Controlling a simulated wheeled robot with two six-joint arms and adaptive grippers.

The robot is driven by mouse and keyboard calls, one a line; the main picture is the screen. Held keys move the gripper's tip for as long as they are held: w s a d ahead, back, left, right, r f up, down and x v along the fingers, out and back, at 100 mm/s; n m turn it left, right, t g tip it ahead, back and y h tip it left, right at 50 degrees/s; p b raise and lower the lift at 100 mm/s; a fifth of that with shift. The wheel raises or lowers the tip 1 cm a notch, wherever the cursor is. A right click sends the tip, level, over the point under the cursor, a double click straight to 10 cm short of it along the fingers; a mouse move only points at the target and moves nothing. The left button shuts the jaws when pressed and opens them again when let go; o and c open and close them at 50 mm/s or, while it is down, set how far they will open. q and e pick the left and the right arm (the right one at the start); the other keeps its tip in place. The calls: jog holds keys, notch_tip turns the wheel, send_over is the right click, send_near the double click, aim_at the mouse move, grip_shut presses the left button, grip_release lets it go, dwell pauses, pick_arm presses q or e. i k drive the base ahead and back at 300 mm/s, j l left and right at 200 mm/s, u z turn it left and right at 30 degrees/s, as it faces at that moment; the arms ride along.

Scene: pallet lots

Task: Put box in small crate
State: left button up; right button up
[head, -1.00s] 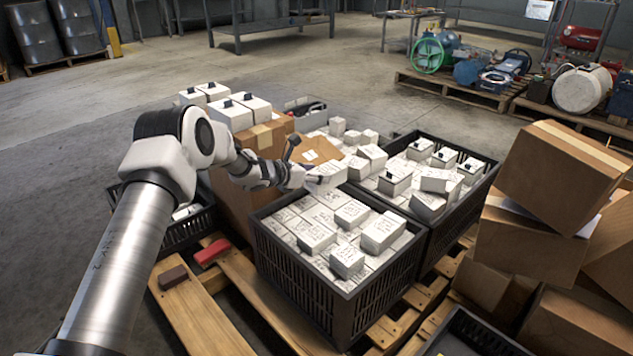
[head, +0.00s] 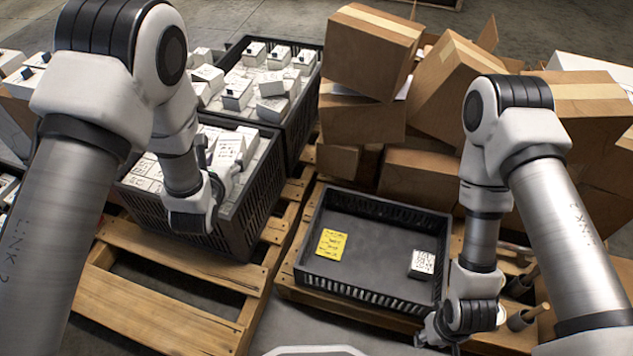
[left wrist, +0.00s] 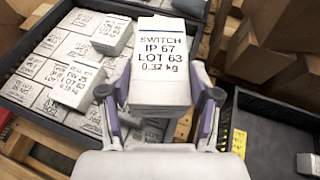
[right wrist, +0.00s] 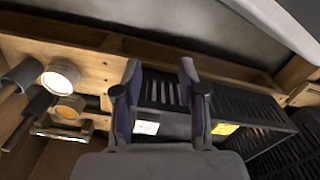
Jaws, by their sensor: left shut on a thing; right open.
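My left gripper (head: 222,182) is shut on a white box (left wrist: 160,62), held above the near large crate (head: 245,225) of white boxes. In the left wrist view the box's label reads SWITCH IP 67 LOT 63 0.32 kg. In the head view my left arm partly hides it among the boxes behind. The small black crate (head: 370,298) sits on a pallet to the right. Inside are one white box (head: 422,264) at its right and a yellow note (head: 331,243) at its left. My right gripper (head: 428,328) is open and empty beside the small crate's front right corner.
A second large crate (head: 290,105) of white boxes stands behind the near one. Brown cartons (head: 368,60) are stacked behind the small crate. Wooden-handled tools (head: 525,318) lie right of my right gripper. The small crate's middle is clear.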

aim_at(388, 260)
jog(key=k+l, duration=0.1)
jog(key=l, duration=0.35)
jog(key=k+l, duration=0.1)
jog(key=l, duration=0.3)
jog(key=k+l, duration=0.1)
jog(key=l, duration=0.35)
jog(key=k+l, duration=0.1)
jog(key=l, duration=0.35)
jog(key=k+l, duration=0.1)
jog(key=l, duration=0.35)
jog(key=l+u, duration=0.1)
jog(key=l, duration=0.3)
jog(key=k+l, duration=0.2)
jog(key=l, duration=0.25)
jog(key=k+l, duration=0.1)
jog(key=l, duration=0.3)
